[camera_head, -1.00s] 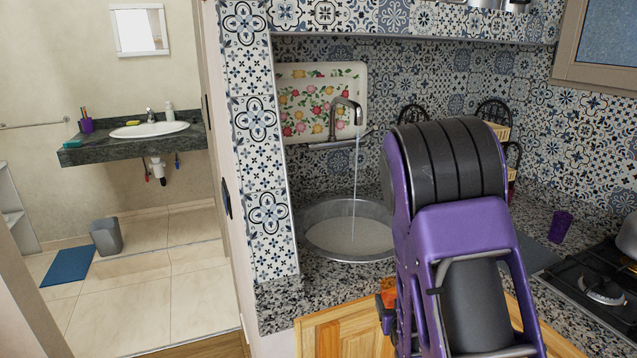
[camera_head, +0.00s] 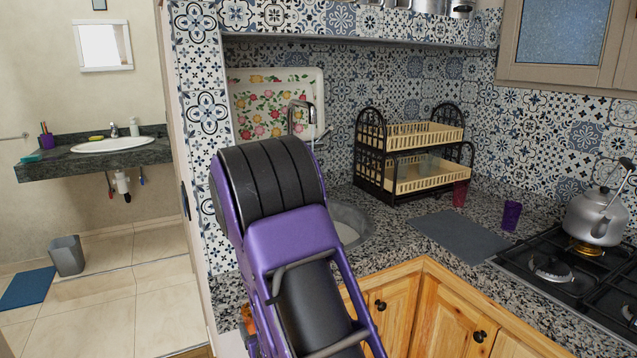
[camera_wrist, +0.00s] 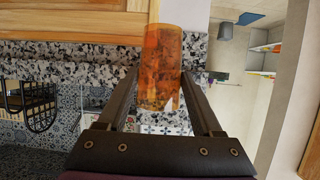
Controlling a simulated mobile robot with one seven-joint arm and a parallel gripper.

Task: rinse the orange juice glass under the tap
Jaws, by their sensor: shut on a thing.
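An orange, see-through glass (camera_wrist: 160,65) stands out between the two dark fingers of my gripper (camera_wrist: 162,80) in the wrist view, which looks upside down. The fingers are shut on its sides. In the head view my purple arm hides most of the gripper; a bit of orange shows low at its left edge. The metal tap (camera_head: 302,108) rises behind my arm. The round steel sink (camera_head: 362,224) is mostly hidden by my arm; only its right part shows. I cannot see whether water runs now.
A dish rack (camera_head: 415,150) stands on the granite counter right of the sink. A red cup (camera_head: 459,194), a purple cup (camera_head: 511,214), a grey mat (camera_head: 460,236) and a kettle (camera_head: 590,218) on the stove (camera_head: 545,268) are further right. A floral tray (camera_head: 275,85) leans behind the tap.

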